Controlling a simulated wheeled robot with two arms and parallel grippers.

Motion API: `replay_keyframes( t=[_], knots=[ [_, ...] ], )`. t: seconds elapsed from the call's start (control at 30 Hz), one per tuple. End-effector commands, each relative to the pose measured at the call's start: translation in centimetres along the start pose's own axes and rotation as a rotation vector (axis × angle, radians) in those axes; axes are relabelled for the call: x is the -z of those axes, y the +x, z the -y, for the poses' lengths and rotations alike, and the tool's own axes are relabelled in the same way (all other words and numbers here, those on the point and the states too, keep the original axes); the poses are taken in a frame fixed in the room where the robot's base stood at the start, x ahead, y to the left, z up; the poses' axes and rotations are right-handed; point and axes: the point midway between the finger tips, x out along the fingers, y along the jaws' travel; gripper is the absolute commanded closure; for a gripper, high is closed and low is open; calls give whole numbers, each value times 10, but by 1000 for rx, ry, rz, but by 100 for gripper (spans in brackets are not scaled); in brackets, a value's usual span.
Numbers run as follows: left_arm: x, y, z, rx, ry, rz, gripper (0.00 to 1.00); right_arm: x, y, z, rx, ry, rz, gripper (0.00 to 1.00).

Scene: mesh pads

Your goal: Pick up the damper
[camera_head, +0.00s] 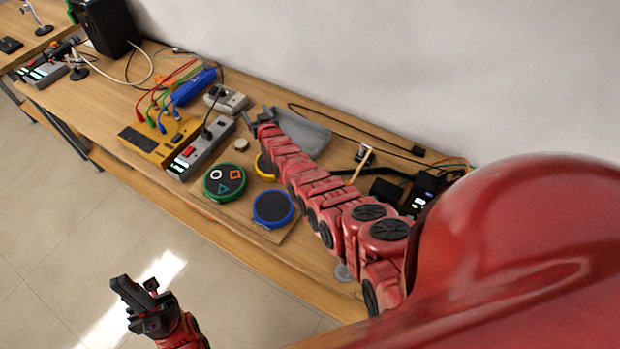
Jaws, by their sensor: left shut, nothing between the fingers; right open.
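My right gripper (258,118) is over the table between the grey cloth-like piece and the grey box with a cable. Its fingers are apart and I see nothing held. My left gripper (140,298) is shut and empty, low at the bottom left, apart from the table. I cannot tell for sure which thing is the damper. My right arm partly hides a yellow-rimmed pad (262,166).
A green-rimmed pad (224,182) with shapes and a blue-rimmed pad (273,208) lie near the table's (210,220) front edge. A yellow box (158,138) with coloured cables and a grey power strip (201,149) stand left. A black speaker (104,26) is further back.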

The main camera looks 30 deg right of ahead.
Motion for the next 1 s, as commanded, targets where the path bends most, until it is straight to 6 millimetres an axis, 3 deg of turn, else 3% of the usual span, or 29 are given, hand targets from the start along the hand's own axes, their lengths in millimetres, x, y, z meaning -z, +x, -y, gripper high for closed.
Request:
replay_keyframes(
  t=[0.1, 0.17, 0.27, 0.6, 0.7, 0.87, 1.0],
  knots=[
    [0, 0, 0, 0, 0, 0, 100, -8, 11, -5, 33, -33, 237, 28],
    [0, 0, 0, 0, 0, 0, 100, -15, 6, -8, 50, -53, 364, 28],
    [0, 0, 0, 0, 0, 0, 100, -26, -18, -20, 72, -89, 583, 28],
    [0, 0, 0, 0, 0, 0, 100, -23, -169, -82, 78, -156, 1202, 28],
    [0, 0, 0, 0, 0, 0, 100, -20, -198, -91, 74, -155, 1289, 28],
    [-1, -7, 0, 0, 0, 0, 100, -24, -209, -95, 73, -154, 1325, 28],
    [-4, -26, -1, 0, 0, 0, 100, -43, -204, -95, 73, -154, 1324, 28]
  ],
)
